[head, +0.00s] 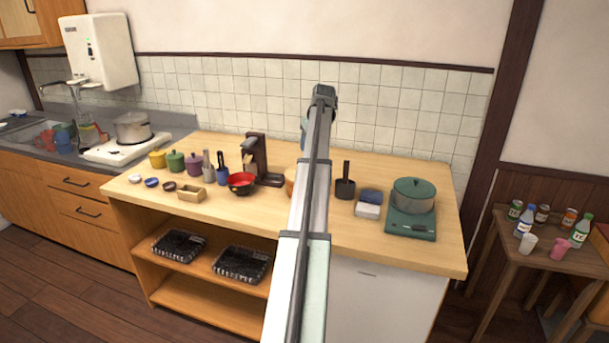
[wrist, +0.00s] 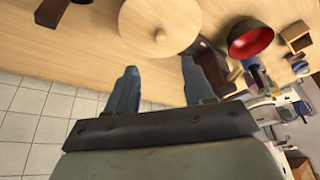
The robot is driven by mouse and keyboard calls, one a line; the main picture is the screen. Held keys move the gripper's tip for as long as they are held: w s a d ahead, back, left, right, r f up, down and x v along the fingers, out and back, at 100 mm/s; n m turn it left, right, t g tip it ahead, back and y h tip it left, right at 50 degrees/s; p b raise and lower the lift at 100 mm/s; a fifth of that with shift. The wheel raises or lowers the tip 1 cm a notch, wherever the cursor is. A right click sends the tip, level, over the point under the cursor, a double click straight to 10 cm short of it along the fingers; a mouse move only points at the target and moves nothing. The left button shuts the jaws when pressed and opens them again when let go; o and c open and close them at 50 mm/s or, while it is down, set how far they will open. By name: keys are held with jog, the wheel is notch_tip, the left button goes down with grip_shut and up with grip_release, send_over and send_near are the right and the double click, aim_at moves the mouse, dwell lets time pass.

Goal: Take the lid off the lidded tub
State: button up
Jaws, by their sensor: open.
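In the wrist view the lidded tub's round pale wooden lid (wrist: 145,22), with a small knob (wrist: 160,36) on top, lies at the top middle, partly cut off by the frame. The tub's side is hidden below it. In the head view only a brownish sliver of what looks like the tub (head: 289,187) shows left of my arm. My gripper (wrist: 160,82) is open and empty, its two blue fingers spread apart. In the picture the fingertips are just below the lid, with no visible contact. In the head view my arm hides most of the gripper.
A dark wooden stand (head: 258,160) and a red-and-black bowl (head: 241,183) stand left of the tub. The front counter strip is clear.

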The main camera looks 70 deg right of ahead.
jog(key=x, duration=1.1)
jog(key=shift+w+d+f, duration=0.1)
jog(key=shift+w+f, duration=0.05)
jog(key=shift+w, duration=0.05)
jog(key=shift+c, duration=0.3)
grip_shut()
